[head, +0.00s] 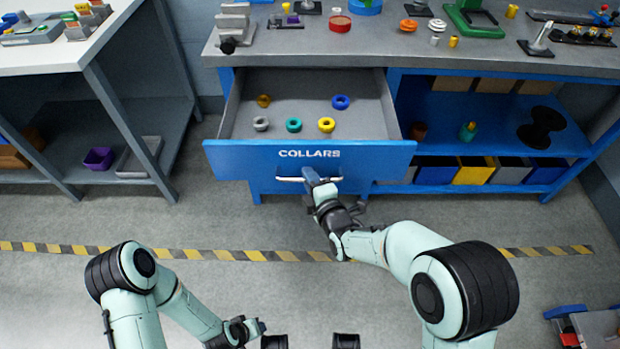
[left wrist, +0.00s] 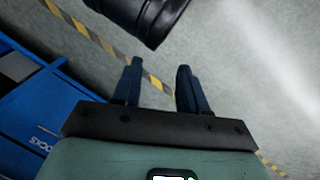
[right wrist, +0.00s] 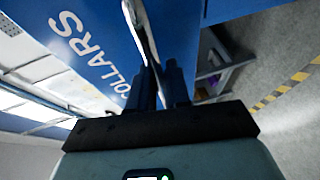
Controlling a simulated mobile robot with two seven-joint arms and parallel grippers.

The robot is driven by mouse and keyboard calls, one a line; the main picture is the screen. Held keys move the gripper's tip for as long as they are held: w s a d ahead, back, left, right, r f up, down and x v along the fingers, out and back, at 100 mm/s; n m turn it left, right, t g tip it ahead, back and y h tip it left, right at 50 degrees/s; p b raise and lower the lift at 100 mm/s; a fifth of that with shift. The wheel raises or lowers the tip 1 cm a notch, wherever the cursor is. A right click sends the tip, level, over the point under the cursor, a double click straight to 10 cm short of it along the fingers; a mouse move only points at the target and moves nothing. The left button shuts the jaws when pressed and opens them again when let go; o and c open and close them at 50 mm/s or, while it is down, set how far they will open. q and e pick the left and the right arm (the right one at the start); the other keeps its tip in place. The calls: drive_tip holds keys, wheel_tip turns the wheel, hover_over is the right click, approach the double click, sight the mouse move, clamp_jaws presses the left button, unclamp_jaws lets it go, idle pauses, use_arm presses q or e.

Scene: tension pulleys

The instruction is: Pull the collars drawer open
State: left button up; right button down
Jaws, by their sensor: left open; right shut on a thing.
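The blue collars drawer (head: 230,160) is pulled out from under the grey bench in the head view. Several ring collars lie in it, among them a blue one (head: 340,102), a teal one (head: 293,125), a yellow one (head: 326,125) and a grey one (head: 261,123). My right gripper (head: 312,180) is shut on the drawer's metal handle (head: 290,179); the handle also shows between the fingers in the right wrist view (right wrist: 143,35). My left gripper (head: 258,327) is low in the head view, away from the drawer. Its fingers (left wrist: 157,85) are apart and empty.
The grey bench top (head: 390,40) carries several tools and parts. Blue shelves with bins (head: 475,172) stand right of the drawer. A white-topped table (head: 60,55) is at the left.

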drive_tip(key=c, duration=1.4)
unclamp_jaws()
drive_tip(key=shift+c, duration=0.2)
use_arm(q)
drive_tip(key=shift+g+h, duration=0.3)
drive_tip(key=shift+g, duration=0.2)
drive_tip(key=s, duration=0.1)
drive_tip(key=s+d+r+p, duration=0.1)
drive_tip(key=s+r+p, duration=0.1)
drive_tip(key=shift+s+d+r, duration=0.25)
drive_tip(key=shift+s+d, duration=0.05)
drive_tip(key=shift+d, duration=0.1)
use_arm(e)
drive_tip(key=v, duration=1.3)
drive_tip(key=shift+s+d, duration=0.1)
